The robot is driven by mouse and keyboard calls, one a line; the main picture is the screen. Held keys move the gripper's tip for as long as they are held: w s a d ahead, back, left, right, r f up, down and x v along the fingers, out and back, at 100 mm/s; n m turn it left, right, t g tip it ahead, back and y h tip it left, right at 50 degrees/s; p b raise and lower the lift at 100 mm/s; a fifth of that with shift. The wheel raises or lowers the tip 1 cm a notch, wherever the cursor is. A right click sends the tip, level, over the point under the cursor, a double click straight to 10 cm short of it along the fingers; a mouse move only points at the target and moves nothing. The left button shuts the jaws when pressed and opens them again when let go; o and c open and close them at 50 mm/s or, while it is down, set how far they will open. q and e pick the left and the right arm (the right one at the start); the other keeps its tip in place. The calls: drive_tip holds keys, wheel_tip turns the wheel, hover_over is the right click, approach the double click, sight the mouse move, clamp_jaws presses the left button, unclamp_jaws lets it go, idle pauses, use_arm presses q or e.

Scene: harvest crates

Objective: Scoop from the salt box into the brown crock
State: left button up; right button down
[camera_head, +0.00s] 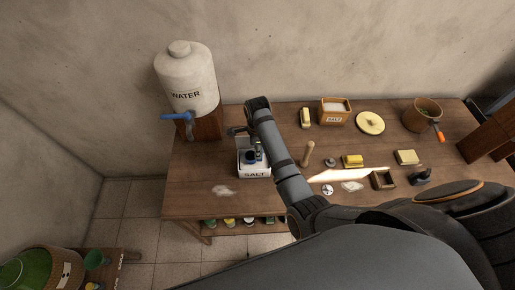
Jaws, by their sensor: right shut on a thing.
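A white box marked SALT (255,174) stands on the wooden table, left of the middle. My right gripper (250,155) is down at its open top, shut on a small tool that looks like a scoop, mostly hidden by the gripper and box. Whether the tool holds salt cannot be told. A second, wooden box marked SALT (335,119) with white contents stands at the back. A round brown vessel (414,117), which looks like the brown crock, stands at the back right. An orange-tipped handle (439,136) shows at its right side. My left gripper is not in view.
A white water container (187,78) with a blue tap stands at the back left. A round yellow lid (370,123), a wooden pestle-like piece (308,154), yellow blocks (352,161) and a small dark box (383,180) lie right of my forearm. The left front tabletop (195,195) is mostly clear.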

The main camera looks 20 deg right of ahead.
drive_tip(key=shift+f+b, duration=0.45)
drive_tip(key=shift+f, duration=0.65)
drive_tip(key=shift+r+p, duration=1.1)
drive_tip(key=shift+r, duration=2.9)
drive_tip(key=shift+f, duration=0.2)
